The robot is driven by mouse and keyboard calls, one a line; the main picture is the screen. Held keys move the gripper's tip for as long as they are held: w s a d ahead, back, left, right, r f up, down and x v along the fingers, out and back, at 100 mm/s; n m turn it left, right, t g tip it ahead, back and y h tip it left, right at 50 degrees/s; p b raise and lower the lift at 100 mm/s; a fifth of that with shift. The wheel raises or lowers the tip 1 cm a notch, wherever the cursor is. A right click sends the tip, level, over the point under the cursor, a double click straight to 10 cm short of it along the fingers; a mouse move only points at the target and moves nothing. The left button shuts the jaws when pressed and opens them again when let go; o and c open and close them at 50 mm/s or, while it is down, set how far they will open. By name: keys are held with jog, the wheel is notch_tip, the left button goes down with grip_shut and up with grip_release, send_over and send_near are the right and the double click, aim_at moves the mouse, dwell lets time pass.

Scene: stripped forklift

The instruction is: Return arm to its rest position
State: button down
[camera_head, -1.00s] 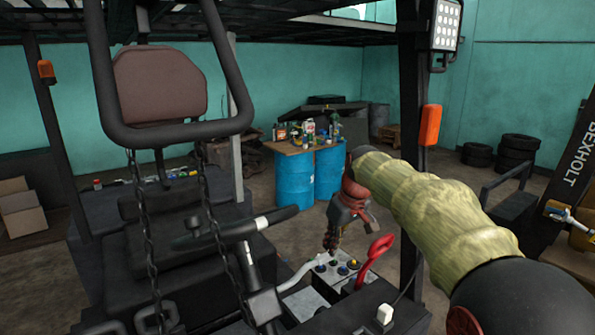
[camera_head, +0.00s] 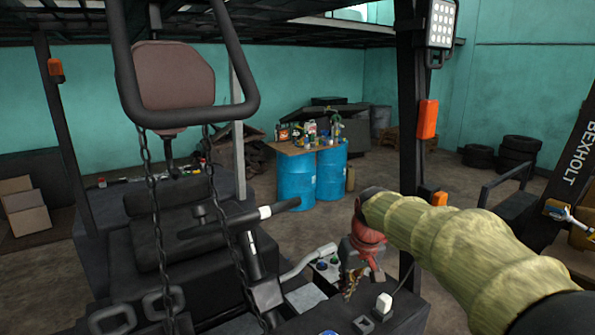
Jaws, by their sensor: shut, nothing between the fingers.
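My arm (camera_head: 440,235), in a yellow-green sleeve, reaches in from the lower right. My gripper (camera_head: 350,290) hangs at its end, pointing down, with a red wrist part above it. It is shut and looks empty.
A black bar (camera_head: 190,118) hangs on chains in front. A dark post (camera_head: 411,130) with an orange lamp (camera_head: 428,118) rises behind the arm. Blue barrels (camera_head: 295,180) stand farther back.

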jog(key=s+d+f+m+t+b, duration=0.1)
jog(key=s+d+f+b, duration=0.1)
jog(key=s+f+b, duration=0.5)
jog(key=s+d+f+m+t+b, duration=0.1)
jog(key=s+d+f+b, duration=0.1)
jog(key=s+f+b, duration=0.6)
jog(key=s+d+f+m+t+h+b, duration=0.1)
jog(key=s+f+b, duration=0.7)
jog(key=s, duration=0.8)
jog(key=shift+s+d, duration=0.4)
jog(key=shift+d, duration=0.35)
jog(key=shift+f, duration=0.1)
